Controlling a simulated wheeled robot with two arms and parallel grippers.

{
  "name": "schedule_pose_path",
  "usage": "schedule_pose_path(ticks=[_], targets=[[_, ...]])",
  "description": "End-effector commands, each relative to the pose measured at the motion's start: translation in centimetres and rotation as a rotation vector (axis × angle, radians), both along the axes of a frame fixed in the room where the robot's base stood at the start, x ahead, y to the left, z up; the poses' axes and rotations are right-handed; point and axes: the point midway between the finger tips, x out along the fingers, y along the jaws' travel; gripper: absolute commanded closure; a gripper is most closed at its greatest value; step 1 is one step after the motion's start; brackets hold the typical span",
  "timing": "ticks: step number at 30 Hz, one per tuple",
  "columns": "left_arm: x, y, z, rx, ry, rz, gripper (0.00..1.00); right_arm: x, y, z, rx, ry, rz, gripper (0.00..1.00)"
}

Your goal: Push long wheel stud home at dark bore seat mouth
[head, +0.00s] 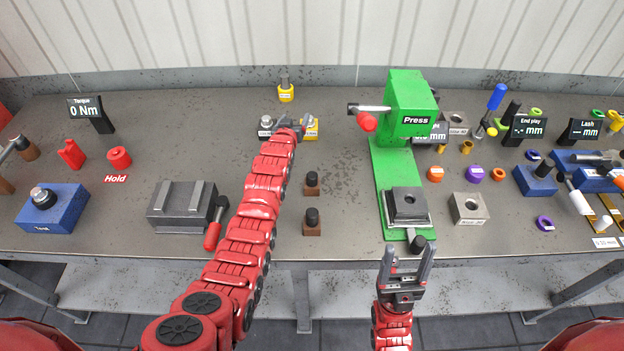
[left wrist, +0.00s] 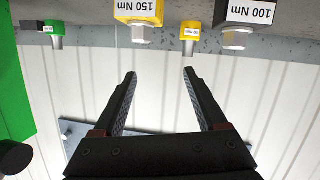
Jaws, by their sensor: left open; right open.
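A dark square block with a round mark at its centre (head: 407,200) sits on the green press base; it is the likely dark bore seat. I cannot tell whether a stud stands in its mouth. A dark cylinder (head: 418,243) lies at the front of the press base, close to my right gripper. My right gripper (head: 405,252) is open, at the table's front edge, with nothing clear between its fingers. My left gripper (head: 288,122) is open and empty at the back, among small labelled pieces; it also shows in the left wrist view (left wrist: 158,75). I cannot identify the long wheel stud.
The green press (head: 408,100) stands right of my left gripper, its red-knobbed lever (head: 366,121) reaching left. Pieces labelled 150 Nm (left wrist: 137,10) and 100 Nm (left wrist: 250,12) are near my left gripper. Two brown blocks with dark tops (head: 312,190) stand right of my left arm. A grey fixture (head: 180,205) is left.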

Motion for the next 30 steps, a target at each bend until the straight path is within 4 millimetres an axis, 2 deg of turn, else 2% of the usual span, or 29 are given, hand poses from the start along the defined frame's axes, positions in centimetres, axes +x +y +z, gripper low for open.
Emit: schedule_pose_path(ticks=[1, 3, 5, 7, 11, 15, 18, 21, 26, 30], targets=[[0.9, -1.2, 0.7, 0.005, 0.098, -0.01, 0.25, 0.0, 0.0, 0.0, 0.0, 0.0, 0.0, 0.32], [0.9, -2.4, 0.7, 0.018, 0.255, -0.018, 0.25, 0.0, 0.0, 0.0, 0.0, 0.0, 0.0, 0.32], [0.2, -3.4, 0.9, 0.032, 0.394, -0.023, 0.25, 0.0, 0.0, 0.0, 0.0, 0.0, 0.0, 0.32], [-1.3, -4.3, 1.8, 0.052, 0.551, -0.027, 0.25, 0.0, 0.0, 0.0, 0.0, 0.0, 0.0, 0.32], [-6.1, -5.4, 4.5, 0.096, 0.836, -0.026, 0.25, 0.0, 0.0, 0.0, 0.0, 0.0, 0.0, 0.32], [-12.0, -5.6, 8.2, 0.147, 1.086, -0.014, 0.25, 0.0, 0.0, 0.0, 0.0, 0.0, 0.0, 0.32], [-15.2, -5.4, 10.3, 0.174, 1.202, -0.006, 0.25, 0.0, 0.0, 0.0, 0.0, 0.0, 0.0, 0.32], [-17.0, -5.2, 11.6, 0.19, 1.264, 0.001, 0.25, 0.0, 0.0, 0.0, 0.0, 0.0, 0.0, 0.32], [-17.7, -5.2, 10.8, 0.196, 1.292, 0.004, 0.25, 0.0, 0.0, -1.1, 0.0, 0.0, 0.0, 0.32], [-17.7, -5.1, 8.5, 0.196, 1.291, 0.003, 0.25, 0.0, 0.0, -3.3, 0.0, 0.0, 0.0, 0.32]])
